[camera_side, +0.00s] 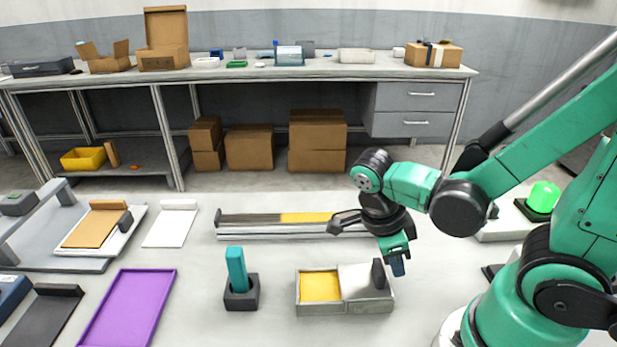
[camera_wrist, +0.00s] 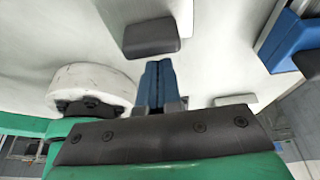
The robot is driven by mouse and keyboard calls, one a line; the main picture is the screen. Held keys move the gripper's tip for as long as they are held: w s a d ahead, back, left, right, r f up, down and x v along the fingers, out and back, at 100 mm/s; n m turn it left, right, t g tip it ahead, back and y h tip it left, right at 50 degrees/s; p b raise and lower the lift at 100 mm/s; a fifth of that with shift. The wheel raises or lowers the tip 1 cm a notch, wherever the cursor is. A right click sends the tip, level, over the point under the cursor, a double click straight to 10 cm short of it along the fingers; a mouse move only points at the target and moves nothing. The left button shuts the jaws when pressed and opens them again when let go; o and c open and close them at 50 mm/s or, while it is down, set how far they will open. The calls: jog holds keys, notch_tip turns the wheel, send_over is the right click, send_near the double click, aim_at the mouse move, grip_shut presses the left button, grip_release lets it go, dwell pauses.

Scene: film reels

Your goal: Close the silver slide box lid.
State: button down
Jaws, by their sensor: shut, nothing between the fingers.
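The silver slide box (camera_side: 325,308) sits on the table in the side view. Its silver lid (camera_side: 357,279) covers the right half, and the left half is open, showing a yellow interior (camera_side: 320,286). A dark upright handle (camera_side: 378,273) stands near the lid's right end. My gripper (camera_side: 398,266) points down just right of the handle, its blue fingers shut and empty. In the wrist view the shut fingers (camera_wrist: 157,68) are close to a dark block (camera_wrist: 150,37), which looks like the handle. Whether they touch it I cannot tell.
A teal stick in a dark holder (camera_side: 240,290) stands left of the box. A long silver rail unit with a yellow strip (camera_side: 265,230) lies behind it. A purple tray (camera_side: 130,305) and a white panel (camera_side: 171,225) are further left. A green button (camera_side: 543,196) is at right.

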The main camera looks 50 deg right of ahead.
aim_at(346, 280)
jog(key=shift+w+a, duration=0.3)
jog(key=shift+a, duration=0.1)
jog(key=w+a, duration=0.5)
jog(key=shift+w+a, duration=0.15)
jog(key=shift+w, duration=0.05)
jog(key=shift+s, duration=0.1)
